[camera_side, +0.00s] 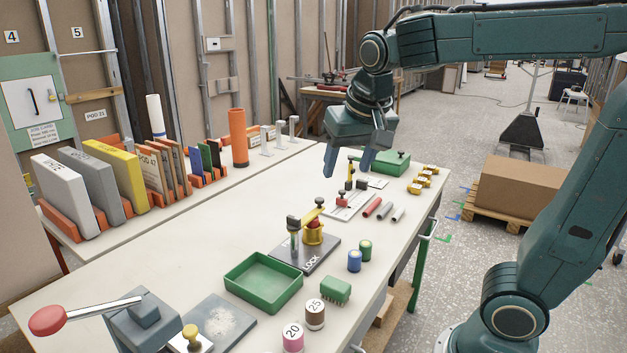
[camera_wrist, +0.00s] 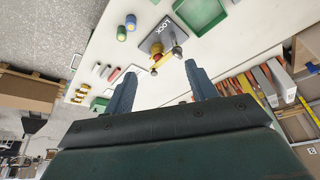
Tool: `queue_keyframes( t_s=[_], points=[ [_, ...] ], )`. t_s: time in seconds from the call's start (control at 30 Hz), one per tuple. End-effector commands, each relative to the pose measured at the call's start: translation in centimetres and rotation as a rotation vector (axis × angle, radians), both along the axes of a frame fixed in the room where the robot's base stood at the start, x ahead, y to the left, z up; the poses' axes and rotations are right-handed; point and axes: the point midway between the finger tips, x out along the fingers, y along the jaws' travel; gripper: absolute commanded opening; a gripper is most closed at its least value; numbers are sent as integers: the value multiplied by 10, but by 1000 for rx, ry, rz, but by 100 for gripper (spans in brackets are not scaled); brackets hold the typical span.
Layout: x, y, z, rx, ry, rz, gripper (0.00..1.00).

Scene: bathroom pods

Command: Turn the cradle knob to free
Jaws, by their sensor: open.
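A dark plate marked LOCK (camera_side: 319,254) lies on the bench and carries a metal post with a dark cap (camera_side: 294,226). A yellow arm (camera_side: 308,216) reaches from the post over a brass cup (camera_side: 313,235) with a red part at its top. I cannot tell for certain which part is the cradle knob. The LOCK plate also shows in the wrist view (camera_wrist: 152,40), beyond my fingertips. My gripper (camera_side: 349,165) is open and empty, above the bench and well behind the plate. Its two fingers also show apart in the wrist view (camera_wrist: 160,69).
A green tray (camera_side: 264,283) and green brush (camera_side: 336,291) stand in front of the plate. Blue (camera_side: 354,261) and green (camera_side: 365,250) cylinders stand to its right. A small red clamp fixture (camera_side: 343,202) stands behind it. A red-handled lever (camera_side: 48,320) is at front left.

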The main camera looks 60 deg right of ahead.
Motion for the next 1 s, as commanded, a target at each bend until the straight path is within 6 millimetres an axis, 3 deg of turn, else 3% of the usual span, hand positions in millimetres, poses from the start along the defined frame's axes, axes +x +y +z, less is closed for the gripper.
queue_keyframes(
  t_s=[0.33,0.6,0.8,1.0],
  points=[
    [71,-12,-5,5,30,-335,56],
    [119,-14,-23,-1,36,-599,56],
    [150,-11,-43,-9,30,-788,56],
    [169,-8,-60,-17,21,-920,56]
  ],
)
